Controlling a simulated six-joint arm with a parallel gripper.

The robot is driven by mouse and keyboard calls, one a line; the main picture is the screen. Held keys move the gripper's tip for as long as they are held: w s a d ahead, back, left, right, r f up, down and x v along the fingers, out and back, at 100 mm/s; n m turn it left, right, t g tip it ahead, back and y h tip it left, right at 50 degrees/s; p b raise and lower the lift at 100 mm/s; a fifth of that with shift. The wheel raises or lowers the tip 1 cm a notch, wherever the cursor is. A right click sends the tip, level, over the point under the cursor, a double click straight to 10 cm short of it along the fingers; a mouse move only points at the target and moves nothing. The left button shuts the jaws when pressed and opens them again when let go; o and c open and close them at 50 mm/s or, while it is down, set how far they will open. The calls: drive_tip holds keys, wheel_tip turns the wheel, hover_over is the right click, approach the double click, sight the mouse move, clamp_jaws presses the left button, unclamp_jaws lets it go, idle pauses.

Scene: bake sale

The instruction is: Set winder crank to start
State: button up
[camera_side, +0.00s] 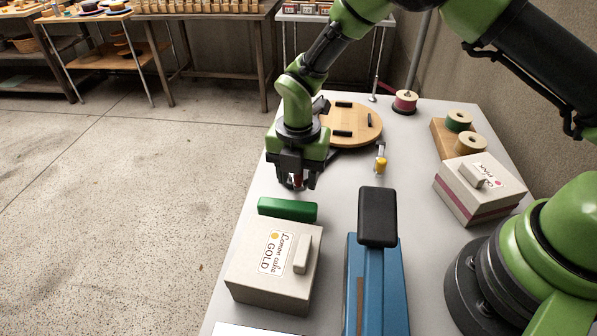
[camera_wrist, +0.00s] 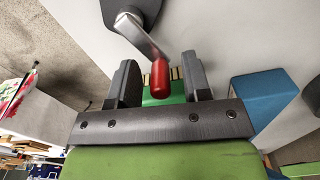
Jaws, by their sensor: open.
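The winder has a round wooden disc (camera_side: 362,124) with dark pads on top, at the far end of the grey table. In the wrist view its crank (camera_wrist: 140,36) is a grey metal arm running from a dark hub to a red handle (camera_wrist: 160,78). The red handle also shows at my gripper in the side view (camera_side: 297,181), partly hidden by the fingers. My gripper (camera_wrist: 160,85) points down at the table's left side and is open. The red handle appears between its two fingers, with gaps on both sides; contact is not visible.
A green block (camera_side: 287,209) lies just in front of my gripper. A Lemon cake GOLD box (camera_side: 270,290) and a blue device with a black top (camera_side: 376,280) stand nearer. A short yellow-knobbed lever (camera_side: 380,163) stands right of the gripper. Spools and a pink-striped box (camera_side: 478,195) are at right.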

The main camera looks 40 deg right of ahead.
clamp_jaws()
